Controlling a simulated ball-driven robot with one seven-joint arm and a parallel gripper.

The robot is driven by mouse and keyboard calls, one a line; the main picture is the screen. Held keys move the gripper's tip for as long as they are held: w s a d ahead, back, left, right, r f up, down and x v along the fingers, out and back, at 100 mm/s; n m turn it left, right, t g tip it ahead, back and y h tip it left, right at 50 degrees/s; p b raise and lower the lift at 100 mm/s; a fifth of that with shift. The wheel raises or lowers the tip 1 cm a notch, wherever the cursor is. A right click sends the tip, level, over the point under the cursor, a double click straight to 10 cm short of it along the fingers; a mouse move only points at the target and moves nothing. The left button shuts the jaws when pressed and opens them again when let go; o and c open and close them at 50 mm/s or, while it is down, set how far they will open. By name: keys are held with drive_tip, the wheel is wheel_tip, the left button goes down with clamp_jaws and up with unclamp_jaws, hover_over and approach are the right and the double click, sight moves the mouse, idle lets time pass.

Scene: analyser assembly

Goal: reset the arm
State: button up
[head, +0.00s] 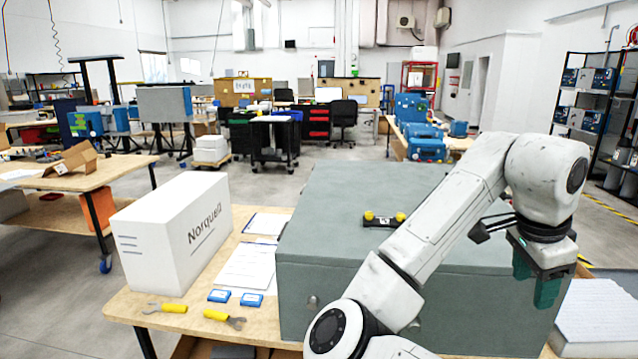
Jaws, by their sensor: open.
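My gripper (534,281) hangs at the right of the head view, fingers pointing down. Its two teal fingers are apart with nothing seen between them, so it is open and empty. My arm rises from the bottom middle, bends at an elbow at the upper right and drops to the gripper. The gripper shows in front of the right end of the large grey-green case (345,215). I cannot tell how far it is from the case. A small black part with two yellow knobs (384,219) lies on top of the case, left of my arm.
A wooden bench (135,303) carries the case, a white Norquell box (175,235), paper sheets (247,268), two blue cards (251,299) and two yellow-handled tools (222,317). A white ribbed block (600,318) stands right of the gripper. Open floor lies behind the bench.

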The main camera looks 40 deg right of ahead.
drive_tip(key=w+a+f+n+t+h, duration=0.2)
drive_tip(key=w+a+f+n, duration=0.2)
drive_tip(key=f+n, duration=0.5)
drive_tip(key=w+a+f+n+t+h, duration=0.1)
drive_tip(key=w+a+f+n, duration=0.3)
drive_tip(key=f+n, duration=0.5)
drive_tip(key=s+a+f+n+y, duration=0.3)
drive_tip(key=s+a+f+n, duration=0.1)
drive_tip(key=a+f, duration=0.4)
drive_tip(key=s+a+f+n+g+y, duration=0.1)
drive_tip(key=s+a+f+n+y, duration=0.2)
drive_tip(key=a+f, duration=0.6)
drive_tip(key=s+a, duration=0.2)
drive_tip(key=a, duration=0.1)
drive_tip(key=shift+s+f+n, duration=0.15)
drive_tip(key=shift+f+n, duration=0.1)
drive_tip(key=shift+n, duration=0.15)
